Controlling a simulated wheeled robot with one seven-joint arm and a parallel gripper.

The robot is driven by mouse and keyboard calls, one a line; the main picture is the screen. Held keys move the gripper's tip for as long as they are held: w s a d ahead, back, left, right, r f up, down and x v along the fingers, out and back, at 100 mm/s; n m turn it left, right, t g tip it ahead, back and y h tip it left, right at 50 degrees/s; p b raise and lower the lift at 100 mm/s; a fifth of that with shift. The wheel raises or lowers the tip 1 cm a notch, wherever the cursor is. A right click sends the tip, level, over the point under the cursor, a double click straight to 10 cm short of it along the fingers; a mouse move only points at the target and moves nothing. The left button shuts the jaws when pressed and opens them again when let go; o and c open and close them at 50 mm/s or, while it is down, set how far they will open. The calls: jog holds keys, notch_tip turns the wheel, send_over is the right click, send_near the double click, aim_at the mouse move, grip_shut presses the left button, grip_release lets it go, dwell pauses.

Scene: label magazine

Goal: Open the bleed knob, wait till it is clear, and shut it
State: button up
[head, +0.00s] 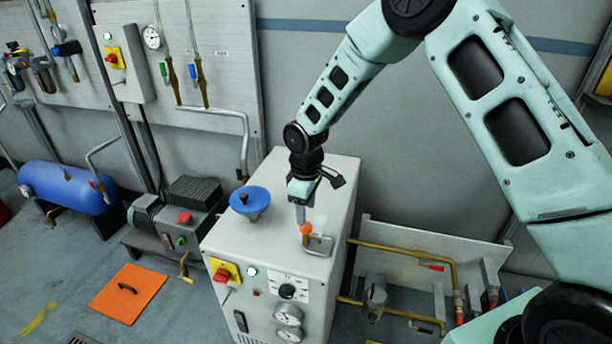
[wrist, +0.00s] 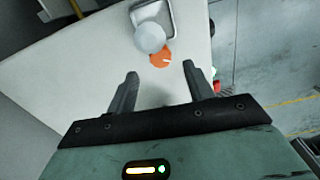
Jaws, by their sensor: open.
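A small orange knob (head: 305,229), which I take for the bleed knob, is on top of the pale grey cabinet (head: 265,170). In the wrist view the orange knob (wrist: 161,57) has a white mark and lies just beyond my fingertips, roughly in line with the gap. A translucent, whitish rounded piece (wrist: 150,37) sits right beside it; it also shows in the head view (head: 320,222). My gripper (head: 300,215) points down over the cabinet top, close to the knob. In the wrist view my gripper (wrist: 162,78) is open, with nothing between the fingers.
A small grey-rimmed tray (head: 320,249) is by the knob. A blue funnel-like piece (head: 250,200) stands left on the cabinet top. The cabinet front has a red-and-yellow switch (head: 224,271) and gauges (head: 288,315). Brass piping (head: 410,250) runs at the right.

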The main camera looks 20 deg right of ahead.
notch_tip(320, 180, up, 12)
jog(key=shift+r+b, duration=0.25)
jog(key=shift+b, duration=0.05)
dwell(0.3)
jog(key=s+a+r, duration=0.2)
jog(key=s+a, duration=0.2)
jog(key=s, duration=0.5)
jog(key=s+a+r, duration=0.3)
jog(key=s+a, duration=0.1)
jog(key=s, duration=0.5)
jog(key=s+d+m, duration=0.2)
jog(key=s, duration=1.3)
jog(key=shift+f+y, duration=0.2)
jog(key=shift+y, duration=0.1)
jog(key=shift+s+a, duration=0.1)
